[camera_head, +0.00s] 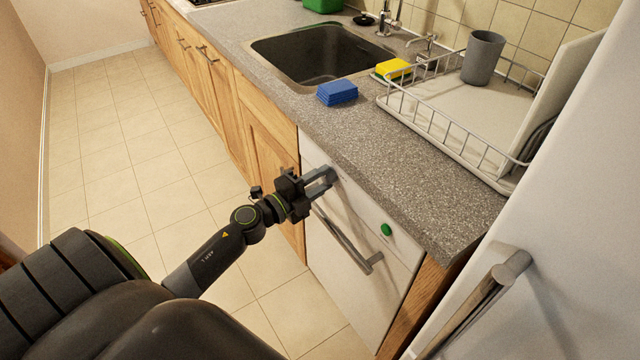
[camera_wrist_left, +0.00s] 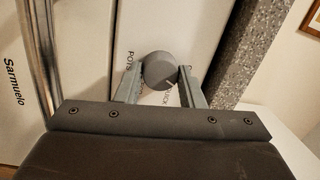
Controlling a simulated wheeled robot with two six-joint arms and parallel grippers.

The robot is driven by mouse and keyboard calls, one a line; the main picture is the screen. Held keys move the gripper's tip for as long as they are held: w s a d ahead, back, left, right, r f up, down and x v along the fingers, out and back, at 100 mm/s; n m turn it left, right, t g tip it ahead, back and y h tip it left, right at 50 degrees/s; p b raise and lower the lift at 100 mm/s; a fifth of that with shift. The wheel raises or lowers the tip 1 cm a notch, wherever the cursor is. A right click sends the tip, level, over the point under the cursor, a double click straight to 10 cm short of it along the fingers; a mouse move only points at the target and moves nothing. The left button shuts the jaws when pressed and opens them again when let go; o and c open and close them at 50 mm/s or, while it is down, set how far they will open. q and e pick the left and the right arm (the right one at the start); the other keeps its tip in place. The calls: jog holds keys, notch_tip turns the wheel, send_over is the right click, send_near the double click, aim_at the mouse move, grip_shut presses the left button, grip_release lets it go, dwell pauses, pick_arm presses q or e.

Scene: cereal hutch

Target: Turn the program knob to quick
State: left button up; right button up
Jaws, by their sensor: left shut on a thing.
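The program knob (camera_wrist_left: 160,70) is a round grey dial on the white dishwasher front (camera_head: 345,255). My left gripper (camera_head: 322,180) reaches the upper left of that front, under the counter edge. In the left wrist view its two fingers (camera_wrist_left: 160,84) are closed on opposite sides of the knob. The label POTS shows left of the knob, and QUICK shows just below it. A short pale mark on the knob's lower edge appears to face QUICK; other labels are partly hidden by the fingers. In the head view the fingers mostly hide the knob. My right gripper is not in view.
A green button (camera_head: 386,230) sits right of the knob, and a bar handle (camera_head: 347,243) lies below. Above are the speckled counter (camera_head: 405,180), a blue sponge (camera_head: 337,92) and a dish rack (camera_head: 450,135). A fridge handle (camera_head: 485,295) juts out at right. The floor at left is clear.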

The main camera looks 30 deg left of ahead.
pick_arm(q)
jog(key=m+b, duration=0.1)
jog(key=m, duration=0.2)
jog(key=shift+f, duration=0.2)
jog(key=m+b, duration=0.1)
jog(key=m, duration=0.2)
jog(key=shift+h+b, duration=0.4)
jog(key=shift+r+m, duration=0.1)
jog(key=shift+m, duration=0.5)
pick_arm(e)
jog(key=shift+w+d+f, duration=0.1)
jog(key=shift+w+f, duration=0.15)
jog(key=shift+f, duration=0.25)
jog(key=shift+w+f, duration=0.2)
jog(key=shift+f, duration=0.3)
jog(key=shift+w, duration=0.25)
pick_arm(q)
jog(key=o, duration=1)
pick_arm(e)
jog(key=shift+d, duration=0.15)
pick_arm(q)
jog(key=shift+a+b, duration=0.1)
jog(key=shift+b, duration=0.2)
